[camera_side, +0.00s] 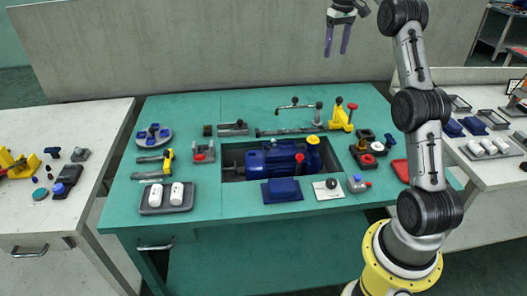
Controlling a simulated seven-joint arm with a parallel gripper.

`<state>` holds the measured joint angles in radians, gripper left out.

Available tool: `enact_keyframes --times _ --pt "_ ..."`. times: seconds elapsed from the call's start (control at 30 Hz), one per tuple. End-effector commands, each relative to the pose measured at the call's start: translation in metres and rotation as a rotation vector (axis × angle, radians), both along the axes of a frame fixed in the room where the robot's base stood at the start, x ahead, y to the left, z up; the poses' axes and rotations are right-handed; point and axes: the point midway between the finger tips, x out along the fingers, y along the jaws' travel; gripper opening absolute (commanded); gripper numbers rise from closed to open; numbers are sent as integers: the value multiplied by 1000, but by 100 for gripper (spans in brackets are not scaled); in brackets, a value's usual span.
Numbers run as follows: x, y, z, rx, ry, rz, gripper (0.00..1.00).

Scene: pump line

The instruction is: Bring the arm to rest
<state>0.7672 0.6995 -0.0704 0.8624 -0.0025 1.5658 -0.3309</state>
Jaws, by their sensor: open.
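My gripper (338,38) is high above the back of the teal workbench (210,107), in front of the grey wall panel. Its two purple fingers point down and stand apart, with nothing between them. My arm rises from its yellow base at the lower right and bends over to the left at the top. The gripper is well clear of everything on the bench.
A blue pump motor (270,160) sits in a recess mid-bench. A grey tray (152,208) with white cylinders, a round grey dish (167,138) and a yellow clamp (341,119) stand around it. Side tables flank the bench. The air around the gripper is free.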

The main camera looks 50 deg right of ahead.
Motion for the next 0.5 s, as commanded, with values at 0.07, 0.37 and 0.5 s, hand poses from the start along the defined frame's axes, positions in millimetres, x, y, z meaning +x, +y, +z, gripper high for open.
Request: enact_keyframes --times 0.07,0.37,0.5 --pt "9 43 39 -32 -36 69 66" --pt "-14 190 116 -93 -137 274 66" --pt "-44 248 129 -110 -190 349 66"
